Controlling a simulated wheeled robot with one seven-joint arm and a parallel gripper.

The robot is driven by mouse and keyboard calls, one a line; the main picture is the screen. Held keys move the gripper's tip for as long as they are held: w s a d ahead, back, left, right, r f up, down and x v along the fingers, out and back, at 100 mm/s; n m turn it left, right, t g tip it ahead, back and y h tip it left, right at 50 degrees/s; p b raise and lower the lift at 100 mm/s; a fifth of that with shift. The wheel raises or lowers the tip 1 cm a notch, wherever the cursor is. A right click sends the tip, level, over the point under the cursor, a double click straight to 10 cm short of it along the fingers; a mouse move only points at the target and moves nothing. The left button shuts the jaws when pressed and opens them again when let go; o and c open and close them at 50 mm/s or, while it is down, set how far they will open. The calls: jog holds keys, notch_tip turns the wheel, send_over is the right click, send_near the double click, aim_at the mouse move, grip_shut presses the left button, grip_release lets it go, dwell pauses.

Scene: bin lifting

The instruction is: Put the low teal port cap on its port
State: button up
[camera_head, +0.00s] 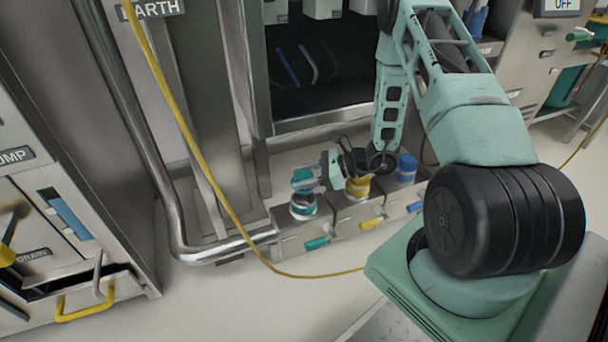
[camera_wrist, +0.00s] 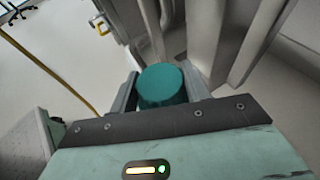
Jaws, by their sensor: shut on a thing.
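The teal port cap (camera_head: 303,178) is held in my gripper (camera_head: 318,176), which comes in from the right. In the wrist view the teal cap (camera_wrist: 163,86) sits between the two fingers of my gripper (camera_wrist: 165,90). The teal-ringed port (camera_head: 303,205) is on top of the left box of a low row, just below the cap. The cap appears over the port; I cannot tell whether they touch. The port is hidden in the wrist view.
A yellow cap (camera_head: 357,186) and a blue cap (camera_head: 406,168) stand to the right on the same row. A teal handle (camera_head: 316,243) sticks out in front. A yellow cable (camera_head: 209,180) hangs at the left, near a metal pipe (camera_head: 213,250).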

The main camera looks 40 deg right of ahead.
jog(key=shift+f, duration=0.45)
jog(key=shift+f, duration=0.1)
jog(key=shift+f+b, duration=0.9)
jog(key=shift+f, duration=0.15)
jog(key=shift+f+b, duration=0.4)
jog(key=shift+f, duration=0.65)
dwell(0.7)
jog(key=o, duration=1.2)
jog(key=shift+o, duration=0.2)
jog(key=p+v, duration=0.7)
jog(key=v, duration=1)
jog(key=shift+d, duration=0.15)
